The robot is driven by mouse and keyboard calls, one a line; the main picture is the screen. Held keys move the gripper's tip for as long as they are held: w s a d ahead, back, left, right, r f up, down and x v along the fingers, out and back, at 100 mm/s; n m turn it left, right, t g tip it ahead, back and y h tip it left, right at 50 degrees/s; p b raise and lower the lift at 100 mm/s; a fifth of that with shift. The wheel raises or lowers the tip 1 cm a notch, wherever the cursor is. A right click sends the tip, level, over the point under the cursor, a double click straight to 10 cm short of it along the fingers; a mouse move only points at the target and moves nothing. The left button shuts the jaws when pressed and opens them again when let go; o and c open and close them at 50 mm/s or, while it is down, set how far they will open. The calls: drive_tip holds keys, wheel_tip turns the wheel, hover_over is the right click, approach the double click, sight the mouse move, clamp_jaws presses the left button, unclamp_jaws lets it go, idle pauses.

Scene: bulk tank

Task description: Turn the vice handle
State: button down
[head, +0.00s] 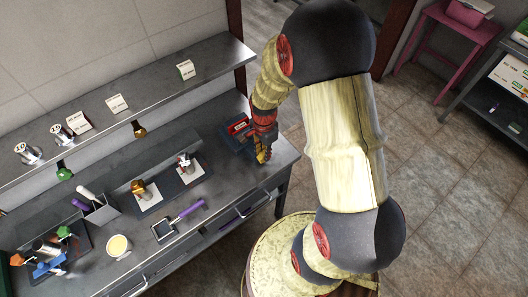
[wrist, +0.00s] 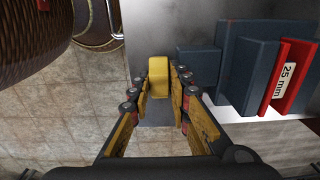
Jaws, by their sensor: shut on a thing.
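The vice (head: 238,129) sits at the right end of the steel bench, blue-grey with a red part. In the wrist view its dark blue body (wrist: 250,62) is on the right, with a red jaw (wrist: 292,78) labelled "25 mm". The yellow vice handle (wrist: 158,72) is left of the body, between my fingertips. My gripper (wrist: 158,84) is shut on the handle, one finger on each side. In the head view my gripper (head: 262,154) is beside the vice, and the handle is hard to make out there.
The bench (head: 235,190) holds small fittings on dark mats, a purple-handled tool (head: 183,219), a cream-topped cup (head: 118,246) and a tray of coloured tools at left. A shelf (head: 150,97) with labelled cards runs along the wall. Tiled floor is open beyond the bench's right end.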

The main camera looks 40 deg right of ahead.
drive_tip(key=shift+p, duration=0.3)
drive_tip(key=shift+d+y, duration=0.15)
drive_tip(key=shift+y, duration=0.35)
drive_tip(key=shift+d+y+p, duration=0.1)
drive_tip(key=shift+y+p, duration=0.2)
drive_tip(key=shift+y, duration=0.5)
drive_tip(key=c, duration=1.8)
unclamp_jaws()
drive_tip(key=shift+o, duration=0.7)
drive_tip(key=v, duration=1.2)
